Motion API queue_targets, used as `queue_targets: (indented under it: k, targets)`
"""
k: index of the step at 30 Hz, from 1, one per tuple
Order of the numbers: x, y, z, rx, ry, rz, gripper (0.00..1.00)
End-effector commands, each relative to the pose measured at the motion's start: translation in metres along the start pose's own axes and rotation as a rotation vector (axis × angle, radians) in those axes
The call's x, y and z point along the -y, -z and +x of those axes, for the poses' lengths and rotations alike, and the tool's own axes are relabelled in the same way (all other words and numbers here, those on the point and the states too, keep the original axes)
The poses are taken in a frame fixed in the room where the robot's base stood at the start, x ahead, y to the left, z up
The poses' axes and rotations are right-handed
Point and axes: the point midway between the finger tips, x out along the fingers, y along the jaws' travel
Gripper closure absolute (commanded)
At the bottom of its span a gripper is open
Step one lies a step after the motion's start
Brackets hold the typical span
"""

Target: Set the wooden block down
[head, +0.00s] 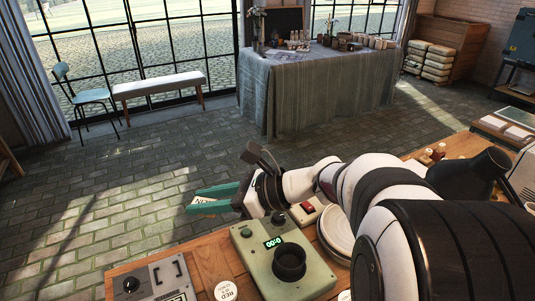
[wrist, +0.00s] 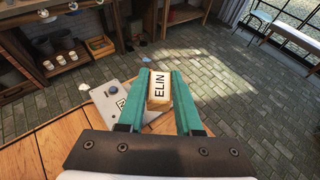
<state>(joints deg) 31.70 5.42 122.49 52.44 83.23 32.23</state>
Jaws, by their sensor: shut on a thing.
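The wooden block (wrist: 159,90) has a pale face printed "ELIN" in black. It sits between the two teal fingers of my gripper (wrist: 160,77), which are shut on it. In the head view my gripper (head: 213,197) reaches out past the far edge of the table as seen, with the floor behind it. Only part of the block's lettered face (head: 204,200) shows there, between the fingers. The block appears held up in the air. The wooden table (wrist: 62,150) lies below, and its surface right under the block is hidden.
A grey panel with a knob (wrist: 108,97) lies at the table edge, partly behind my left finger. A green device (head: 275,262) with a lit display and black cup stands near my gripper. White plates (head: 336,233) are right of it. A round "RED" label (head: 225,291) lies in front.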

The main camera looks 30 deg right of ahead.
Motion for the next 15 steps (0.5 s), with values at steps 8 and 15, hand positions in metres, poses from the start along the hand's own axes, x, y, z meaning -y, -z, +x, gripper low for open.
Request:
queue_targets:
  k: [8, 15]
  targets:
    - [0.022, -0.039, -0.010, 0.005, 0.357, 0.143, 1.00]
    - [0.084, -0.007, -0.052, 0.000, 0.678, 0.288, 1.00]
